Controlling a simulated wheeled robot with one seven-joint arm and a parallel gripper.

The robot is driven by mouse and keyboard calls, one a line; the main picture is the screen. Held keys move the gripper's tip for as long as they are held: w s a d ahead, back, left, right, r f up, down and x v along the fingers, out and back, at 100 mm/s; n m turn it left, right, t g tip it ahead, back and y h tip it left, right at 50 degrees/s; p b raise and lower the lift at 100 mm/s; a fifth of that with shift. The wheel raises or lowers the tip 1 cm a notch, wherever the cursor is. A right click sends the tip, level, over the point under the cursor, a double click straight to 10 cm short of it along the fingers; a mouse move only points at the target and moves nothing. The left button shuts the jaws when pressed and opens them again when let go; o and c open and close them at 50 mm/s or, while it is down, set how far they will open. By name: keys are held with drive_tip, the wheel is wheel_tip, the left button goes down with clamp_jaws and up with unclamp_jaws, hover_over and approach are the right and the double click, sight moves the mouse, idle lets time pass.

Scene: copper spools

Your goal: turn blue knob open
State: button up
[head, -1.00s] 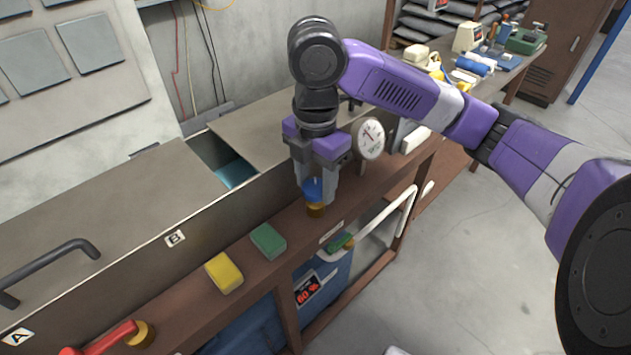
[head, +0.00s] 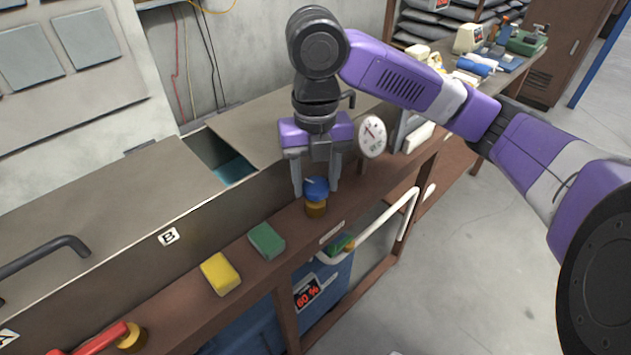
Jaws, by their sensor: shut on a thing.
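The blue knob (head: 317,189) sits on a brass-coloured fitting (head: 316,209) on the brown ledge in front of the tanks. A small pale mark shows on its top. My gripper (head: 316,188) points down over it from above. One finger is on the left of the knob and one on the right, and the jaws are shut on it. Its top and front show between the fingers. How far the knob is turned cannot be told.
A round white gauge (head: 372,137) stands close to the right of my gripper. A green block (head: 267,241) and a yellow block (head: 221,274) lie on the ledge to the left. A red handle (head: 97,340) is at the lower left. A white pipe (head: 385,222) runs below the ledge.

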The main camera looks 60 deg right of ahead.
sight(315, 184)
drive_tip(key=n+b, duration=0.1)
drive_tip(key=n, duration=0.4)
drive_tip(key=shift+n, duration=0.3)
drive_tip(key=n+b, duration=0.1)
drive_tip(key=n, duration=0.4)
drive_tip(key=shift+b, duration=0.35)
drive_tip(key=shift+n, duration=0.3)
drive_tip(key=o, duration=1.1)
wheel_tip(315, 184, up, 8)
drive_tip(key=shift+f+p, duration=0.1)
drive_tip(key=shift+p, duration=0.5)
